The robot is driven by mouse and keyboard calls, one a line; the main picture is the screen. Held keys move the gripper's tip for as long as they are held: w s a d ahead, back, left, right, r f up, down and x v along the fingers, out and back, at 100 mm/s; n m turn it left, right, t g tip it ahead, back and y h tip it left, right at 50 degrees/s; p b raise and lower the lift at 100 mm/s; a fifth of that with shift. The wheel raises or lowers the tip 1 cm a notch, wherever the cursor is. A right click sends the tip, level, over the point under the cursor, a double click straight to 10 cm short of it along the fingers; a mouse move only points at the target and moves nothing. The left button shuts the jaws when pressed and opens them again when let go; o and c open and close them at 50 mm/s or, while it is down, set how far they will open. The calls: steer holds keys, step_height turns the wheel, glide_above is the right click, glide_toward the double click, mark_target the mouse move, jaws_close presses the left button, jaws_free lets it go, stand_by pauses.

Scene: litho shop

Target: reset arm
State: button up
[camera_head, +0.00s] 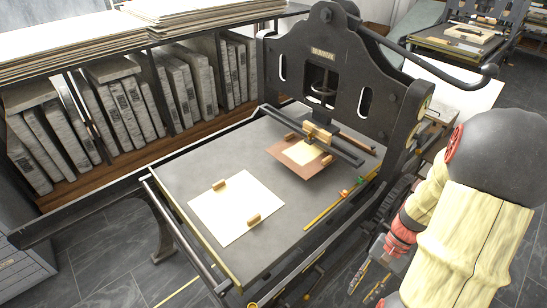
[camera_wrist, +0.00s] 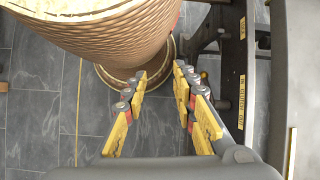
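My arm comes in at the right of the head view, in cream and red covers. My gripper (camera_head: 367,277) hangs low beside the right side of the press, over the floor. In the wrist view my gripper (camera_wrist: 160,76) has its yellow-padded fingers apart, with only floor and part of a round ribbed body showing between and beyond them. It holds nothing. The dark press (camera_head: 345,75) stands just left of my arm. In the wrist view a dark rail with yellow labels (camera_wrist: 242,90) runs along the right of the fingers.
The press bed (camera_head: 180,175) carries a white sheet (camera_head: 236,207) with two wooden blocks, and a brown board (camera_head: 282,151) with a pale sheet. A yellow strip (camera_head: 322,216) lies along its right edge. Stone slabs (camera_head: 120,105) fill the rack behind. Tiled floor (camera_head: 110,250) is open at front left.

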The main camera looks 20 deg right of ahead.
steer(key=w+a+r+n+t+h, duration=0.1)
steer(key=w+a+r+n+h, duration=0.25)
steer(key=r, duration=0.45)
steer(key=w+a+r+n+t+h, duration=0.2)
steer(key=w+a+r+n+h, duration=0.15)
steer(key=r, duration=0.35)
steer(key=a+r+n+t+y, duration=0.1)
steer(key=a+r+n+t, duration=0.3)
steer(key=a+r, duration=0.7)
steer(key=shift+a+r+n, duration=0.35)
steer(key=shift+n, duration=0.55)
